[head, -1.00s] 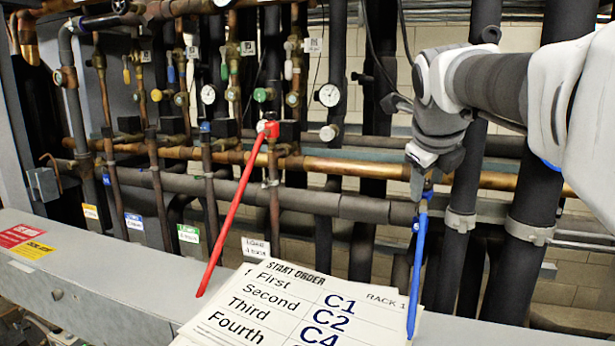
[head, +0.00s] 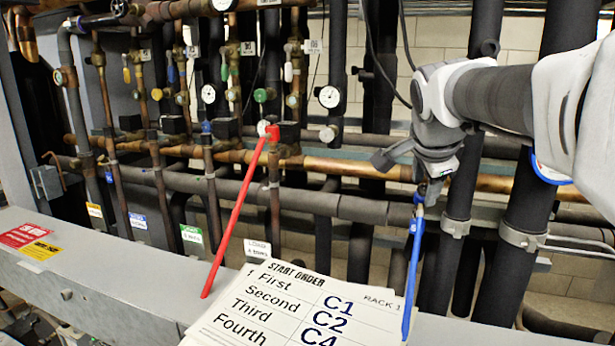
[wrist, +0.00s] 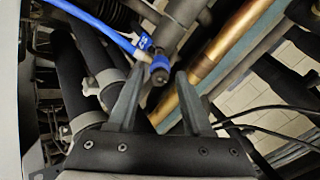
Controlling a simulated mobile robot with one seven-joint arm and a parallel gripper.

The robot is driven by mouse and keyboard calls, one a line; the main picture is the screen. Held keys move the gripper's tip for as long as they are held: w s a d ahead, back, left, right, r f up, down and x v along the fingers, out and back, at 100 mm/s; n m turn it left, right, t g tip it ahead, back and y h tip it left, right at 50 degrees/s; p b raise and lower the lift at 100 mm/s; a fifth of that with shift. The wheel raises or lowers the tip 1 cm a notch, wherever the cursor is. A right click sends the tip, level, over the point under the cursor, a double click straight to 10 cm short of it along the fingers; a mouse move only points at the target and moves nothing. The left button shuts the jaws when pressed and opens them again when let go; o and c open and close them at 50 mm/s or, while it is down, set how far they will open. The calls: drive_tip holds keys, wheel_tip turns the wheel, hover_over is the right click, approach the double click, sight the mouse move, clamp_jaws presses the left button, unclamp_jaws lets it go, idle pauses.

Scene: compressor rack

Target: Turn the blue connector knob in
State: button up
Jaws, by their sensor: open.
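The blue connector knob (wrist: 160,68) sits at the end of a blue hose (wrist: 105,35), on a dark pipe fitting. My gripper (wrist: 161,76) is open, with one finger on each side of the knob in the wrist view. The knob appears near the fingertips, with a gap visible to each finger; its depth between them is hard to judge. In the head view my gripper (head: 431,190) points down just above and right of the knob (head: 418,197). The blue hose (head: 411,275) hangs below it. The fingers are small and partly hidden there.
Dark vertical pipes (head: 470,150) stand close behind my gripper. A copper pipe (head: 345,167) runs across behind. A red hose (head: 236,215) hangs from a valve to the left. A start-order sheet (head: 290,310) lies in front on the grey ledge (head: 110,280).

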drive_tip(key=n, duration=0.6)
drive_tip(key=shift+p, duration=0.3)
clamp_jaws()
